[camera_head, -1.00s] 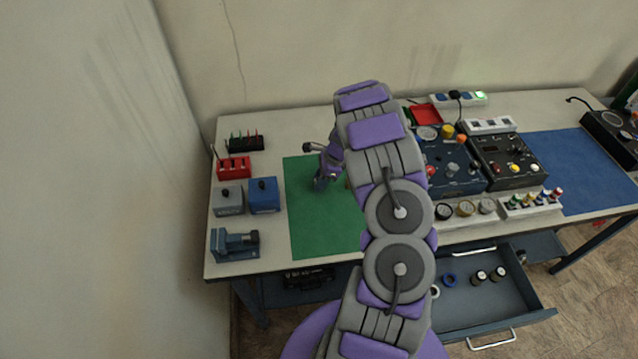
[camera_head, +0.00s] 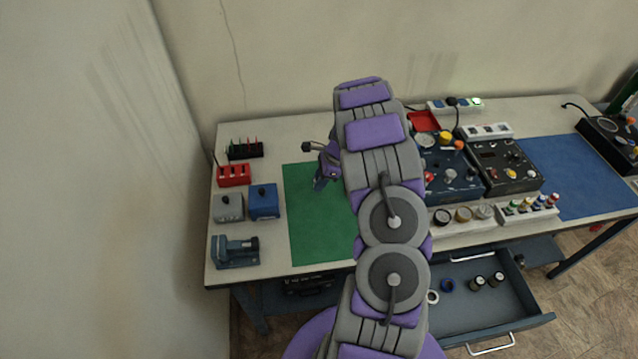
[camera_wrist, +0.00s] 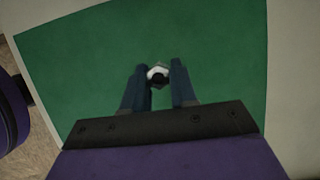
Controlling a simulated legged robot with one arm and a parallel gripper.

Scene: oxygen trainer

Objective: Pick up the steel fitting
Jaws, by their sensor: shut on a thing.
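The steel fitting (camera_wrist: 158,73) shows in the wrist view as a small pale metal piece with a dark centre. It sits between the two blue fingertips of my gripper (camera_wrist: 160,79), which is shut on it. The green mat (camera_wrist: 80,70) lies beneath; I cannot tell how far the fitting is above it. In the head view my gripper (camera_head: 320,181) is over the upper part of the green mat (camera_head: 318,235), partly hidden by my arm. The fitting cannot be made out in the head view.
Left of the mat stand a blue box (camera_head: 264,202), a grey box (camera_head: 228,208), a vise (camera_head: 236,252) and a red rack (camera_head: 234,175). Dark control panels (camera_head: 505,165) stand to the right. An open drawer (camera_head: 490,305) juts out below the table. The mat's lower part is clear.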

